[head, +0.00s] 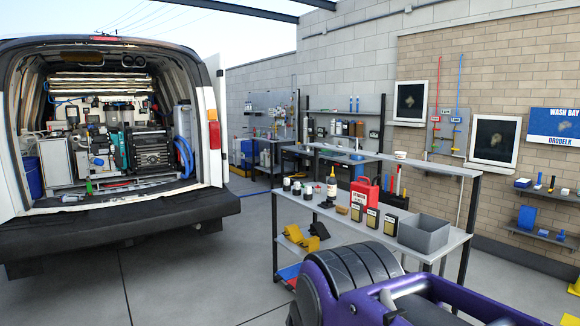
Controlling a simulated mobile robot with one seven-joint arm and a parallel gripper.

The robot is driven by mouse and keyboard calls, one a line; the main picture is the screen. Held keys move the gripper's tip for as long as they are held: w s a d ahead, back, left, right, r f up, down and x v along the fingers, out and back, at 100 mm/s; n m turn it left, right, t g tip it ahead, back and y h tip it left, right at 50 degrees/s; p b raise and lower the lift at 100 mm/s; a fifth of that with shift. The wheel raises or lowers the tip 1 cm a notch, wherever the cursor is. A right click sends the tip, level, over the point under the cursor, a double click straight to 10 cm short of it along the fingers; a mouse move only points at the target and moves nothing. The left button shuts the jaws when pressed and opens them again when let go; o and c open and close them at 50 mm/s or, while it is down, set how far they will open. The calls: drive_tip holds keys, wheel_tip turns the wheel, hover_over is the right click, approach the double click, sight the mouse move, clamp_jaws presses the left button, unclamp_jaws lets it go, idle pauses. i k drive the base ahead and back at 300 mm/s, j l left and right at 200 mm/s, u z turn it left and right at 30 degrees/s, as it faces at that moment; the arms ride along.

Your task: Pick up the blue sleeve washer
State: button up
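I cannot pick out the blue sleeve washer with certainty at this size. Several blue things show in the head view. A blue piece (289,272) lies on the lower level of the grey metal table.
The grey metal table (452,241) holds bottles, jars, a red box (365,194) and a grey bin (424,233). A van (120,206) with its rear open stands left, packed with equipment. Clear concrete floor (190,270) lies between van and table. Benches line the back wall.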

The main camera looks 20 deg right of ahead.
sight(538, 186)
drive_tip(key=z, duration=2.15)
drive_tip(key=i+l+z, duration=0.25)
drive_tip(key=i, duration=0.45)
drive_tip(key=i+j+z, duration=0.1)
drive_tip(key=i+z, duration=0.15)
drive_tip(key=i, duration=0.45)
drive_tip(key=i+u, duration=0.1)
drive_tip(key=i, duration=1.65)
drive_tip(key=i+l, duration=0.15)
drive_tip(key=i, duration=1.6)
drive_tip(key=j+u, duration=0.05)
drive_tip(key=j, duration=0.05)
